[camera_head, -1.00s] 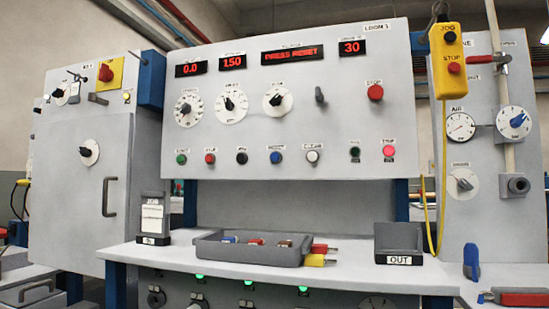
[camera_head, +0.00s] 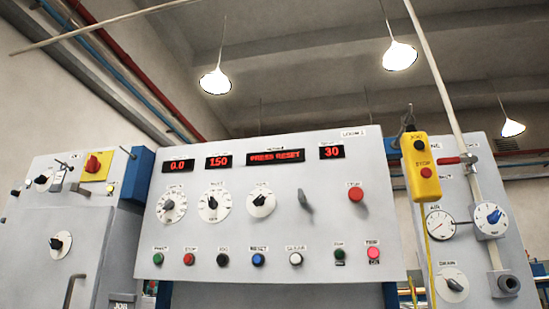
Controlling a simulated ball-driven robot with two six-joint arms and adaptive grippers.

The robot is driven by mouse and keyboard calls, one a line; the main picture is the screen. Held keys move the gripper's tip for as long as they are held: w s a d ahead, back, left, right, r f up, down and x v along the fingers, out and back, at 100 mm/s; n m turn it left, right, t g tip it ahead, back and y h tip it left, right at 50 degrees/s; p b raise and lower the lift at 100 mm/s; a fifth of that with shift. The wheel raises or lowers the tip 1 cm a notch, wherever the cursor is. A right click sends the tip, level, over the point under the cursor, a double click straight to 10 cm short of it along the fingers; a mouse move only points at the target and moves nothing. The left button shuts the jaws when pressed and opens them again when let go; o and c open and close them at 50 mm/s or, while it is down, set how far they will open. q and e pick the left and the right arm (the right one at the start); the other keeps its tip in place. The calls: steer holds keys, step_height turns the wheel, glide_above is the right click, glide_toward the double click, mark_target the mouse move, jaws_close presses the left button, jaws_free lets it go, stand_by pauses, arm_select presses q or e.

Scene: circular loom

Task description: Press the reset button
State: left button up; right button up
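The loom's grey control panel (camera_head: 330,225) fills the middle of the head view. The blue button (camera_head: 258,260) under the label RESET sits in the panel's lower row, between the black button (camera_head: 222,260) and the white button (camera_head: 296,259). A red-lit display (camera_head: 276,156) reads PRESS RESET. Other displays read 0.0, 150 and 30. Nothing covers the blue button. Neither of my grippers is in view.
The lower row also has a green button (camera_head: 158,258) and a red button (camera_head: 190,259). A red stop button (camera_head: 356,194) is at upper right. A yellow jog/stop pendant (camera_head: 420,168) hangs at the panel's right edge. A cabinet (camera_head: 30,240) stands at left.

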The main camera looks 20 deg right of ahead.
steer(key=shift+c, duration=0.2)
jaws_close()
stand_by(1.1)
